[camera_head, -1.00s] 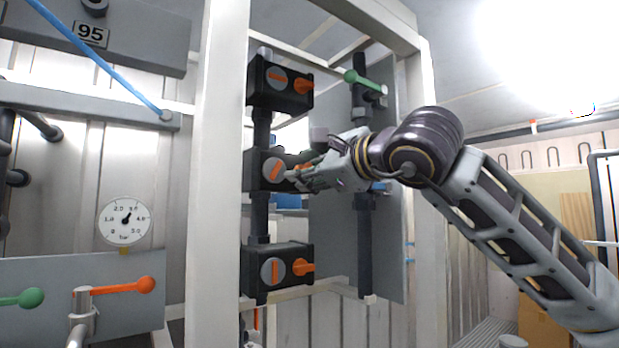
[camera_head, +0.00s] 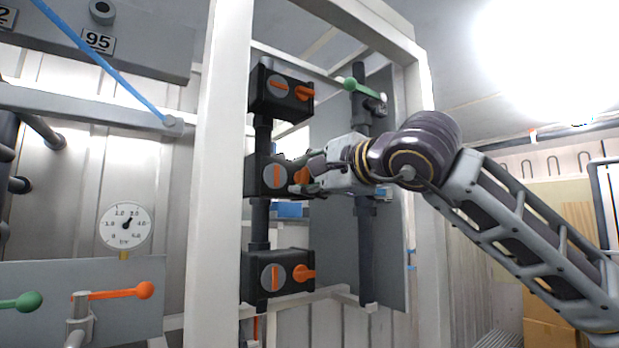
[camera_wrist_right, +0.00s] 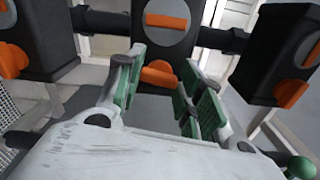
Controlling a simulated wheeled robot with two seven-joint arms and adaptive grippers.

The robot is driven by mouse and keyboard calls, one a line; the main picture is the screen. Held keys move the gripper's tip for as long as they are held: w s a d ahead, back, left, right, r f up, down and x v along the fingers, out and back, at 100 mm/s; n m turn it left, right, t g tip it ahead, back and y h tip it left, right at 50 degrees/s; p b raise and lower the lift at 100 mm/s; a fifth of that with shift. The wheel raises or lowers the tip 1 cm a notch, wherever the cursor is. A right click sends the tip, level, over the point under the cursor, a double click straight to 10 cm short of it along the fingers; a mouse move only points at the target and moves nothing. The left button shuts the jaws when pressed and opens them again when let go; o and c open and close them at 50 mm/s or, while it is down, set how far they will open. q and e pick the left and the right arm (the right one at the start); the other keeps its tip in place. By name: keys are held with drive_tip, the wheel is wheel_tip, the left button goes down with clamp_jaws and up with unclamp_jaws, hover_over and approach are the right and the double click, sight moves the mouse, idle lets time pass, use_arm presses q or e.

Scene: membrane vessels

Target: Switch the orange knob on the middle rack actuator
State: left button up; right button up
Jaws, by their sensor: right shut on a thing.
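The middle rack actuator (camera_head: 262,177) is a black box on a dark vertical pipe, with a grey disc and upright orange bar on its face. Its orange knob (camera_head: 301,175) is partly hidden by my right gripper (camera_head: 306,178) in the head view. In the right wrist view the orange knob (camera_wrist_right: 160,74) sits between the green-padded fingers of my right gripper (camera_wrist_right: 163,70), which is shut on it. The disc's orange bar (camera_wrist_right: 167,20) lies along the pipe there. My left gripper is not in view.
The upper actuator (camera_head: 268,103) and lower actuator (camera_head: 254,273) share the pipe, each with an orange knob. A white frame post (camera_head: 210,200) stands to the left. A grey panel (camera_head: 388,235) and a green-handled valve (camera_head: 351,83) are behind my right arm.

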drive_tip(key=shift+f, duration=0.1)
drive_tip(key=o, duration=1)
drive_tip(key=shift+s, duration=0.1)
drive_tip(key=shift+v, duration=5.95)
